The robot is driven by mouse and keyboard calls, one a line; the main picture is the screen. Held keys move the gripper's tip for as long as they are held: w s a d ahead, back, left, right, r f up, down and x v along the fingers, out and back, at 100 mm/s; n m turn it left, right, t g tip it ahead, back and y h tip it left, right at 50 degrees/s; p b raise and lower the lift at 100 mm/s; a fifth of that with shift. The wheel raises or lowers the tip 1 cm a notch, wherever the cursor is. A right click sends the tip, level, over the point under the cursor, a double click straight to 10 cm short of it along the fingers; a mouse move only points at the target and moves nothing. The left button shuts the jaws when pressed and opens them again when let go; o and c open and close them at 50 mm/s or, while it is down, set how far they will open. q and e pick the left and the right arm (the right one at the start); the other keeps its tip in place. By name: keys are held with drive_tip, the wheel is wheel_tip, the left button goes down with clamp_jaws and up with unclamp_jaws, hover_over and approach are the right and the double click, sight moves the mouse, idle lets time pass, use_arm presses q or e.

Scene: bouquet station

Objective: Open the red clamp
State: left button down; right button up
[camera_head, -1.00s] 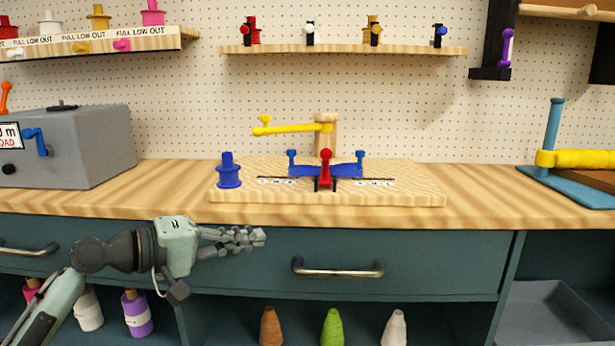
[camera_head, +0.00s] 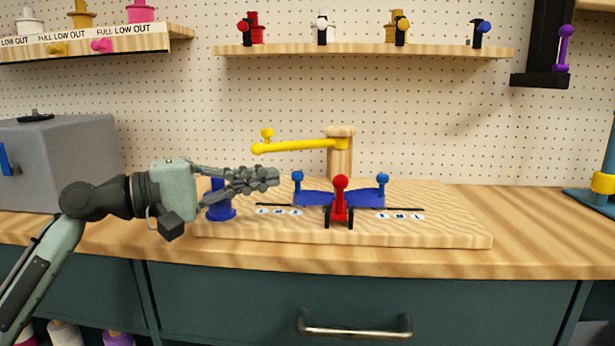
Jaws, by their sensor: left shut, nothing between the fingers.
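The red clamp (camera_head: 340,200) stands upright at the front middle of the wooden board (camera_head: 430,237), with a round red knob on top and black feet. A blue piece (camera_head: 362,197) with an upright knob at each end lies just behind it. My left gripper (camera_head: 272,178) is shut and empty, pointing right, to the left of the red clamp and apart from it. It is in front of a blue peg-like part (camera_head: 219,212) and hides some of it. My right gripper is not in view.
A yellow arm (camera_head: 300,146) on a wooden post (camera_head: 341,160) reaches left behind the clamp. A grey box (camera_head: 60,155) stands at the left. A shelf (camera_head: 360,51) holds several small coloured clamps. The bench right of the board is mostly clear.

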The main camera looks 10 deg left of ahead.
sight(340, 191)
use_arm(q)
drive_tip(key=shift+w+d, duration=0.2)
drive_tip(key=shift+d, duration=0.2)
drive_tip(key=p+x, duration=0.1)
drive_tip(key=x, duration=0.7)
drive_tip(key=shift+w+d+r+p, duration=0.15)
drive_tip(key=shift+d+p, duration=0.1)
drive_tip(key=shift+p, duration=0.1)
drive_tip(key=s, duration=0.1)
drive_tip(key=s+d, duration=0.1)
drive_tip(key=s, duration=0.1)
drive_tip(key=shift+s+p, duration=0.3)
drive_tip(key=shift+s, duration=0.05)
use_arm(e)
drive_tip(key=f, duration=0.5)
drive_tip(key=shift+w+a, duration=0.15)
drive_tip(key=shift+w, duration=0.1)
use_arm(q)
drive_tip(key=shift+f, duration=0.25)
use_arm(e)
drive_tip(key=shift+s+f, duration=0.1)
